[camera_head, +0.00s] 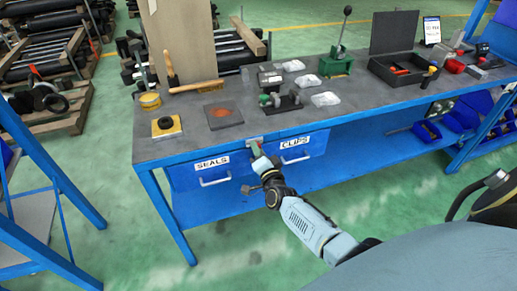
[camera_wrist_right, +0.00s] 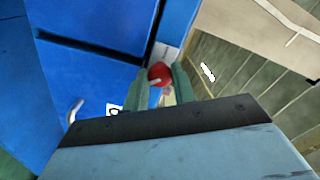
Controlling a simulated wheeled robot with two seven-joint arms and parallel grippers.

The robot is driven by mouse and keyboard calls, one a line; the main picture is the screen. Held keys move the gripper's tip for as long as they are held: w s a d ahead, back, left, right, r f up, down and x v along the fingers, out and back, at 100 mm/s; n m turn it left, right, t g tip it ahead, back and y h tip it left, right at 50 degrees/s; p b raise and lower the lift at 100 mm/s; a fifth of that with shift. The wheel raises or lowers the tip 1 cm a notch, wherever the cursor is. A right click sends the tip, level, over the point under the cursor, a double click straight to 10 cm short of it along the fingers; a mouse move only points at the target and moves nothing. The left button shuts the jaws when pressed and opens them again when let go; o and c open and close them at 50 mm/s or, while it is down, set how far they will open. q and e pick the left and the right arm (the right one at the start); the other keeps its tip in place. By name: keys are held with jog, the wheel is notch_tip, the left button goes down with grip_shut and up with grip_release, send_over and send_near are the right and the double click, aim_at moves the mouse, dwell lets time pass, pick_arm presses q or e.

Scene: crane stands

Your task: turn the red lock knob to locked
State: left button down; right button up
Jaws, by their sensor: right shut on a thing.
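The red lock knob (camera_wrist_right: 159,74) shows in the right wrist view. It is round, with a pale mark on it, and sits in front of a light plate on the blue bench front. My right gripper (camera_wrist_right: 160,80) has one greenish finger on each side of the knob and is shut on it. In the head view my right gripper (camera_head: 256,149) is at the bench's front edge, between the drawer marked SEALS (camera_head: 212,163) and the drawer marked CLIPS (camera_head: 296,143). There it hides the knob, so I cannot read its turn. My left gripper is not in view.
Green floor is clear before the bench.

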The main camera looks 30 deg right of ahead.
jog(key=shift+f+n+p, duration=0.1)
jog(key=shift+n+p, duration=0.6)
jog(key=shift+n, duration=2.5)
jog(key=o, duration=1)
jog(key=p+v, duration=0.2)
jog(key=v, duration=1.1)
jog(key=shift+s+a, duration=0.1)
jog(key=shift+s, duration=0.1)
